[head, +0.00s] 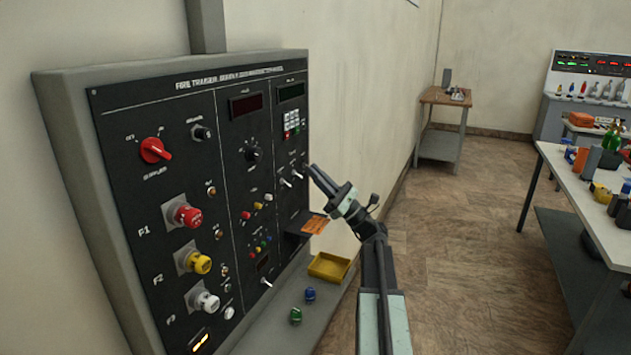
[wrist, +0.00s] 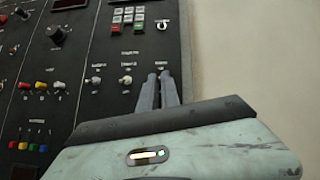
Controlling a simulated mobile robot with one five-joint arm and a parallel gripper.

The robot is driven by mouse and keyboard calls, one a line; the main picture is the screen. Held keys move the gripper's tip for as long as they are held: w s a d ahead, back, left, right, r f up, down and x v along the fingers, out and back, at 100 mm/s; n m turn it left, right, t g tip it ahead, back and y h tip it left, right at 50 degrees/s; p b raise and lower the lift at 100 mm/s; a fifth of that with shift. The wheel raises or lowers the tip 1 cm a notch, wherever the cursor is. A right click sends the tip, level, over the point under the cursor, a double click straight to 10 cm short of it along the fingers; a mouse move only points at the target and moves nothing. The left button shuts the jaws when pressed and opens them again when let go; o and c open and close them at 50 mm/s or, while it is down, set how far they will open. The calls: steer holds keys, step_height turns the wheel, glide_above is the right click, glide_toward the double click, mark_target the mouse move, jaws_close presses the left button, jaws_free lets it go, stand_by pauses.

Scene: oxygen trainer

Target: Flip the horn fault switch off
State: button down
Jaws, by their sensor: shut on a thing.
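The dark trainer panel (head: 105,105) on the wall carries a row of small metal toggle switches on its right side. The left toggle (wrist: 93,80) and the middle toggle (wrist: 125,80) are plain in the wrist view; both show in the head view too. My gripper (head: 308,170) is at the right end of this row, its narrow fingers (wrist: 158,76) close together at the panel. It is shut on the right-end toggle switch, which the fingers hide. The labels above the toggles are too small to read, so I cannot tell which is the horn fault switch.
A keypad (head: 292,123) sits above the toggles. Red, yellow and white knobs fill the panel's left side. A yellow tray (head: 329,267) and blue and green caps lie on the ledge below. A white table (head: 560,165) stands at right, with open floor between.

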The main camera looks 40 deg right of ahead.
steer(key=shift+a, duration=0.1)
steer(key=c, duration=1.6)
jaws_free()
steer(key=shift+s, duration=0.1)
steer(key=b+v, duration=0.5)
steer(key=v, duration=0.2)
steer(key=shift+s+d+f, duration=0.15)
steer(key=shift+d+f, duration=0.05)
steer(key=shift+f, duration=0.05)
